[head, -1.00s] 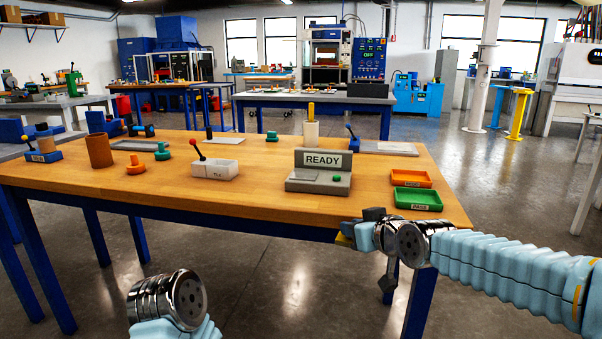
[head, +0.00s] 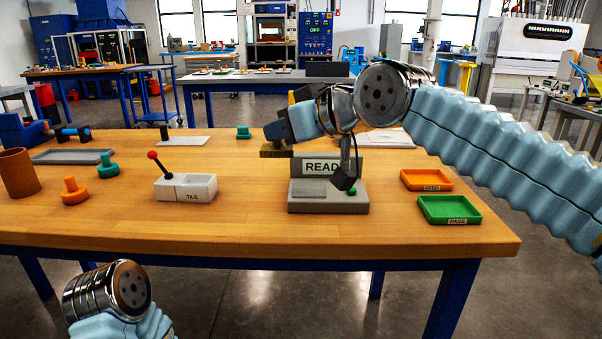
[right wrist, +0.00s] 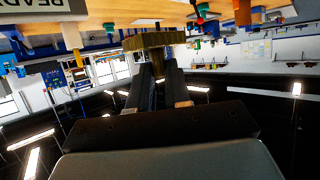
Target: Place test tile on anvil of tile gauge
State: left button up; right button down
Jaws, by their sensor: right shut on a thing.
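My right gripper (head: 278,138) is shut on the stem of an olive-brown piece with a wide flat head, seemingly the test tile (head: 272,150). The piece also shows between the fingers in the right wrist view (right wrist: 155,40). It is held above the table, behind the READY sign in the head view. The grey unit with the READY sign (head: 328,208), seemingly the tile gauge, stands at the table's front. Its low base has a grey pad, seemingly the anvil (head: 308,188), and a green button. My right wrist partly covers the sign. Of my left arm only the wrist shows.
A white box labelled TILE (head: 200,188) with a red-knobbed lever stands left of the unit. Orange (head: 427,189) and green (head: 450,220) trays lie to its right. Orange (head: 75,198) and teal (head: 107,174) knobbed pieces stand further left. Bare wood lies between box and unit.

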jog(key=w+d+f, duration=0.1)
jog(key=w+f, duration=0.1)
jog(key=w, duration=0.1)
jog(key=w+d+f, duration=0.2)
jog(key=w+f, duration=0.1)
jog(key=w+d+f, duration=0.2)
jog(key=w+f, duration=0.1)
jog(key=shift+w, duration=0.2)
jog(key=shift+w+d+f, duration=0.1)
jog(key=shift+w+f, duration=0.05)
jog(key=shift+f, duration=0.1)
notch_tip(320, 180, down, 4)
jog(key=shift+w+d+r+b, duration=0.15)
jog(key=shift+r+b, duration=0.1)
jog(key=shift+b, duration=0.15)
jog(key=shift+f, duration=0.2)
jog(key=c, duration=1.1)
grip_release()
jog(key=shift+r, duration=0.1)
